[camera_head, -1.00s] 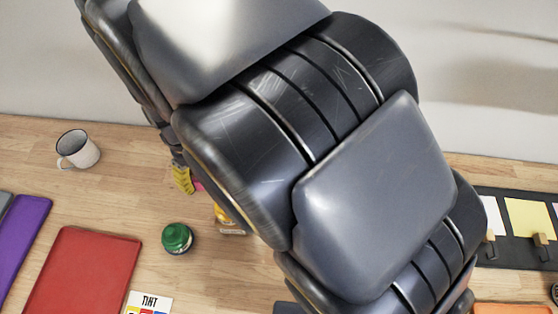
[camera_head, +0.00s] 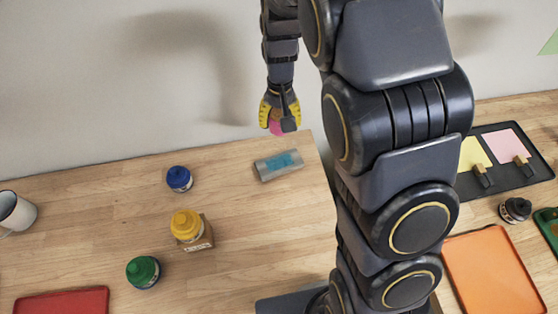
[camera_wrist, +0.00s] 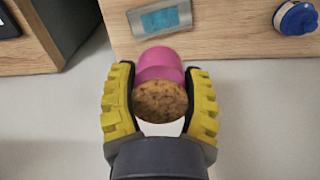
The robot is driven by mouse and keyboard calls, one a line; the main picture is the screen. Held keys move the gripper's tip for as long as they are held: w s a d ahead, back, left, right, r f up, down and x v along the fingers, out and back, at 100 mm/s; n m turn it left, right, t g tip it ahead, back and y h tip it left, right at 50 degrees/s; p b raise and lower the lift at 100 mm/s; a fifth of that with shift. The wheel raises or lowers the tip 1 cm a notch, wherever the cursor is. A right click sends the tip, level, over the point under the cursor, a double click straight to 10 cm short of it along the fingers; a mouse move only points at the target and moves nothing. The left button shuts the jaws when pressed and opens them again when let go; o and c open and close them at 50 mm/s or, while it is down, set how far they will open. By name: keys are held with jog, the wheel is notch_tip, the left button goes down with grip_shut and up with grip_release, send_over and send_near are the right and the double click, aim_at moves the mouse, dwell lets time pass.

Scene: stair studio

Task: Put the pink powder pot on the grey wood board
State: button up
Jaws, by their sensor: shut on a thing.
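The pink powder pot (camera_head: 276,128) has a brown speckled, cork-like end. In the wrist view the pot (camera_wrist: 158,64) sits between the yellow fingers of my gripper (camera_wrist: 160,108), which is shut on it. In the head view my gripper (camera_head: 279,112) is raised near the table's back edge, with the pot at its lower end. The grey wood board (camera_head: 279,165), with a blue patch on it, lies on the table below and in front of the pot. The board (camera_wrist: 166,19) also shows past the pot in the wrist view, apart from it.
A blue-capped bottle (camera_head: 179,179) stands left of the board. A yellow bottle (camera_head: 186,225), a green bottle (camera_head: 143,271), a white mug (camera_head: 14,212) and a red tray (camera_head: 62,303) are further left or nearer. The table is clear around the board.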

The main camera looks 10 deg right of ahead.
aim_at(279, 163)
notch_tip(279, 163, down, 14)
jog(key=shift+f, duration=0.1)
dwell(0.5)
jog(key=o, duration=1.1)
jog(key=shift+f, duration=0.1)
jog(key=shift+c, duration=0.2)
notch_tip(279, 163, up, 12)
jog(key=shift+r, duration=0.2)
jog(key=s+d+r+n, duration=0.1)
jog(key=s+r, duration=0.6)
jog(key=s, duration=0.6)
jog(key=s+r+g, duration=0.1)
jog(key=s+r, duration=0.7)
jog(key=s, duration=0.5)
jog(key=shift+s+d+n+g, duration=0.3)
jog(key=shift+d+n, duration=0.05)
jog(key=shift+n, duration=0.05)
